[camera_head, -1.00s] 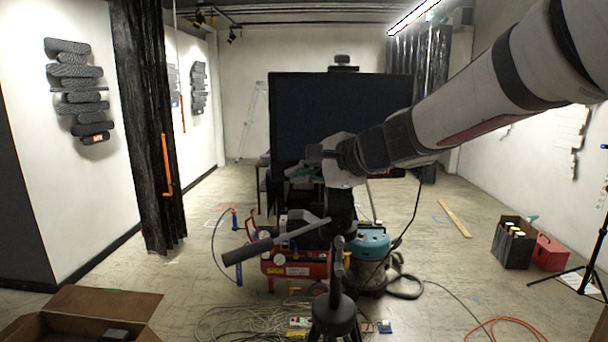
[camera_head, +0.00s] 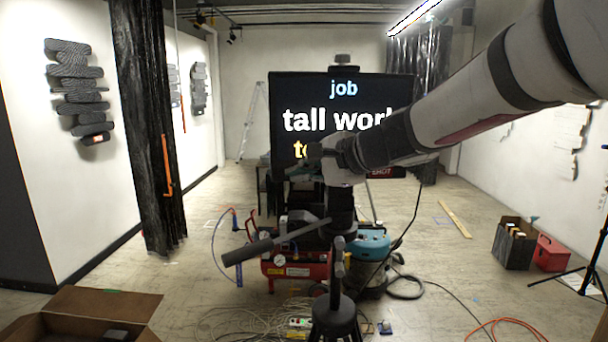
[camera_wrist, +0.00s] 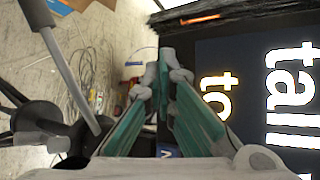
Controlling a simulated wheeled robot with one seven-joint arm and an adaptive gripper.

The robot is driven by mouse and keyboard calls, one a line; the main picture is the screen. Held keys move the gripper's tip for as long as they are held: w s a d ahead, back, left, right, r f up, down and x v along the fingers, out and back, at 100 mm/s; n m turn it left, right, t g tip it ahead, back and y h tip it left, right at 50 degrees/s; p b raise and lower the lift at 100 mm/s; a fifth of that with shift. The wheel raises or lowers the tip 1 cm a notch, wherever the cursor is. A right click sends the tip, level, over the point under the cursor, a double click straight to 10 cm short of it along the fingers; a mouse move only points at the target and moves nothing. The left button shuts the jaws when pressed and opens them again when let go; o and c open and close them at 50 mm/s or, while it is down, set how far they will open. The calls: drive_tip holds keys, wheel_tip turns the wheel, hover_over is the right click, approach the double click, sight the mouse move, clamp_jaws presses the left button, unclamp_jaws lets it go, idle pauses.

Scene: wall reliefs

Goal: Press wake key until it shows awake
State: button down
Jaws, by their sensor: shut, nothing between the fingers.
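A large black screen (camera_head: 300,92) stands in the middle of the room. It is lit and shows "job" in blue, "tall work" in white and orange letters below, partly hidden by my arm. The screen also fills the right of the wrist view (camera_wrist: 245,70), with the text turned sideways. My gripper (camera_head: 296,171) is in front of the screen's lower left part. In the wrist view its teal fingers (camera_wrist: 165,75) are shut and hold nothing. I cannot make out a wake key; my arm and fingers hide part of the screen's lower edge.
A red compressor (camera_head: 288,270) and a teal vacuum (camera_head: 372,245) stand below the screen. Cables (camera_head: 250,322) lie on the floor. An open cardboard box (camera_head: 95,305) is at front left, a tripod (camera_head: 583,270) at right.

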drive_tip(key=shift+s, duration=0.1)
drive_tip(key=shift+s+d, duration=0.1)
drive_tip(key=shift+s, duration=0.65)
drive_tip(key=s, duration=0.5)
drive_tip(key=shift+d, duration=0.3)
idle(0.6)
drive_tip(key=s+d+f+n+g+h, duration=0.1)
drive_tip(key=s+d+f+n+h, duration=0.2)
drive_tip(key=s+d, duration=0.3)
drive_tip(key=s+d+f+n+g+h, duration=0.1)
drive_tip(key=s+d+f+n+h, duration=0.2)
drive_tip(key=s, duration=0.8)
drive_tip(key=s+d+f+n+g+h, duration=0.1)
drive_tip(key=s+d+f+n+h, duration=0.2)
drive_tip(key=s+d+n, duration=0.3)
drive_tip(key=s+d+f, duration=0.1)
drive_tip(key=s+d, duration=0.2)
drive_tip(key=d, duration=0.2)
